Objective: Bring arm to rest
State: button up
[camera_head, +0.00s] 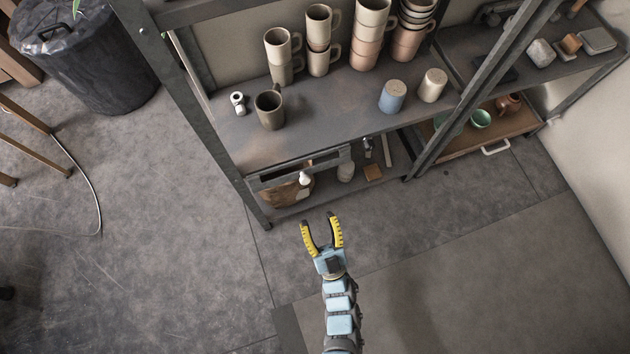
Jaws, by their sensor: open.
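My gripper (322,233) shows in the head view at the lower middle, at the end of my light-blue arm. Its two yellow and black fingers are spread apart with nothing between them. It points up the picture toward the front of the metal shelf (330,150). In the picture there is bare floor right around the fingertips, and I see no contact with anything.
A dark mug (269,110) stands near the shelf's front edge, with stacked mugs (318,38) behind. Blue (392,97) and cream (432,86) cups stand to the right. A slanting shelf post (475,100) rises there. A black bin (84,55) stands upper left. Floor (150,250) at left is largely clear.

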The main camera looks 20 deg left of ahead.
jog(key=shift+s+d+f, duration=0.15)
dwell(0.6)
